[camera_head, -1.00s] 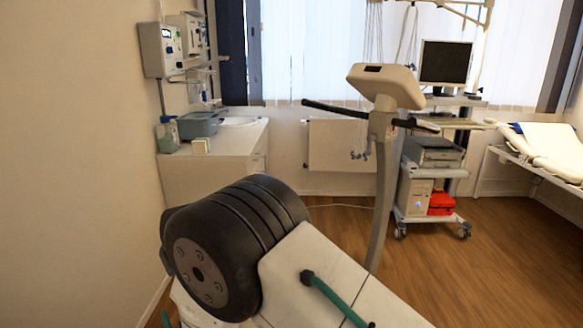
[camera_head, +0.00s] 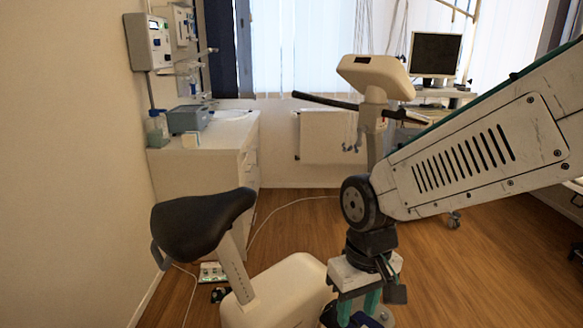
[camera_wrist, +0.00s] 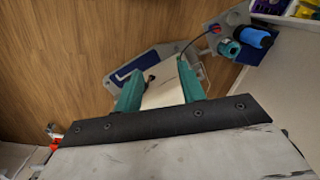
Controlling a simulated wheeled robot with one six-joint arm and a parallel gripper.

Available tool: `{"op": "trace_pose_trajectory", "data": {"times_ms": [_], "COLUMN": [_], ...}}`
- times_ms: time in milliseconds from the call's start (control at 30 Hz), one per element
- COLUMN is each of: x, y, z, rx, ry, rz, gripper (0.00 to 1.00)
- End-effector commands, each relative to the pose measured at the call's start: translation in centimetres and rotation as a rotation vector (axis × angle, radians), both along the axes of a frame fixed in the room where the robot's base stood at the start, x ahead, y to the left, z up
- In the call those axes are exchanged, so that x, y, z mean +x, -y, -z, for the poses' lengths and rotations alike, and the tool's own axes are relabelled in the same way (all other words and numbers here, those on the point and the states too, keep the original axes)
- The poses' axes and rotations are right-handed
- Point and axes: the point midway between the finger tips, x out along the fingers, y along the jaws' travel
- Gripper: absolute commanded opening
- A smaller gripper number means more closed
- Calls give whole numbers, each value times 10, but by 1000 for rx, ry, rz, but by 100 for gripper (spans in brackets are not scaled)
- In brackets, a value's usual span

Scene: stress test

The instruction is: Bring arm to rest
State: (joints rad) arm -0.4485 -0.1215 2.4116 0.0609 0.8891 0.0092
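My arm (camera_head: 480,160) reaches in from the right of the head view and bends down at a dark joint. My gripper (camera_head: 358,310) hangs at its end, pointing down at the bottom of the view. In the wrist view my gripper (camera_wrist: 160,70) shows two teal fingers set apart, with nothing held between them. A pale part on a grey and blue base shows beyond the gap, apparently lower down.
An exercise bike with a black saddle (camera_head: 200,225) and a cream body (camera_head: 280,292) stands close left of my gripper. Its console (camera_head: 375,76) is behind my arm. A white cabinet (camera_head: 200,165) stands at the left wall. Wooden floor (camera_head: 480,265) is open at right.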

Motion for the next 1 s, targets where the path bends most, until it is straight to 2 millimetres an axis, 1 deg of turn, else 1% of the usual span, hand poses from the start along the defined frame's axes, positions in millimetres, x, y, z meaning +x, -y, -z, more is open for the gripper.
{"op": "trace_pose_trajectory", "data": {"times_ms": [33, 100, 200, 300, 400, 500, 633, 733, 1000], "x": [-13, -34, -63, -88, -101, -108, -111, -111, -110], "y": [22, 50, 84, 111, 129, 141, 151, 154, 154], "z": [-16, -33, -54, -70, -82, -93, -104, -104, -104], "rx": [-11, -30, -48, -53, -42, -27, -18, -18, -17], "ry": [-12, -36, -52, -31, 33, 100, 158, 162, 161], "rz": [32, 71, 133, 204, 273, 333, 387, 405, 404], "gripper": [40, 40, 40, 40, 40, 40, 40, 40, 40]}}
